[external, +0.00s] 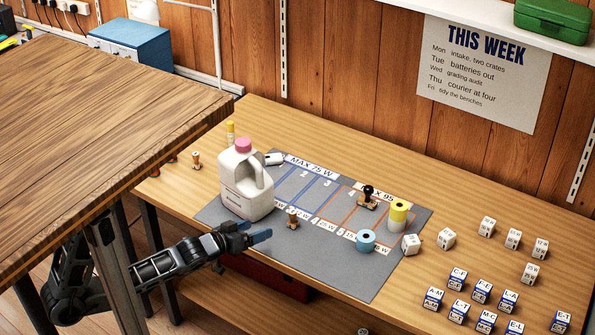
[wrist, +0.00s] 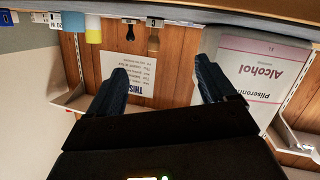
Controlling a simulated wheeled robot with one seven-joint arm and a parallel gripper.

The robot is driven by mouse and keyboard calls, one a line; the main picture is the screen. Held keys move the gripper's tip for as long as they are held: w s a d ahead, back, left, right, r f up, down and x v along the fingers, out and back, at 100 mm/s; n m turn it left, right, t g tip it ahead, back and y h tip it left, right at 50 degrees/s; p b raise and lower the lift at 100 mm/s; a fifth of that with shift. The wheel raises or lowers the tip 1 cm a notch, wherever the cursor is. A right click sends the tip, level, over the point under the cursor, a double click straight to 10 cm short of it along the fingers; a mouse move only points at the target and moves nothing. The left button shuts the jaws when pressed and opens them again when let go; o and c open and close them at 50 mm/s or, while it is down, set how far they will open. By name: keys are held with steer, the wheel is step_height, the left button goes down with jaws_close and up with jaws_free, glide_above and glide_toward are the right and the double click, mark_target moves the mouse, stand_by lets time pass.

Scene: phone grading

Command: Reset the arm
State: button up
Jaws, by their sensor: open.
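My gripper (external: 262,237) is at the front edge of the grey mat (external: 345,272), low in front of the white jug, on the end of my outstretched arm. In the wrist view my gripper (wrist: 162,78) has its two dark fingers spread, with nothing between them. The wrist picture is upside down. The white jug with a pink cap (external: 243,180) stands upright on the mat's left part. It also shows in the wrist view as a labelled alcohol jug (wrist: 255,75), beside and beyond one finger. I cannot tell whether they touch.
A wooden stamp (external: 292,218) stands right of my gripper. A blue roll (external: 366,240), a yellow-topped cylinder (external: 397,215) and a black-knobbed stamp (external: 368,197) stand farther right. Several lettered cubes (external: 433,297) fill the bench's right side. A higher wooden table (external: 100,130) is at left.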

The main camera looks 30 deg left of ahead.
steer(key=s+a+r+y+b, duration=0.1)
steer(key=s+a, duration=0.4)
steer(key=s, duration=0.5)
steer(key=s+a+r+y+b, duration=0.1)
steer(key=s+a+r+y, duration=0.1)
steer(key=s, duration=0.8)
steer(key=a+r, duration=0.1)
steer(key=a, duration=0.1)
steer(key=shift+s+a+r+m+y, duration=0.2)
steer(key=shift+a+m+y, duration=0.1)
steer(key=shift+a, duration=0.05)
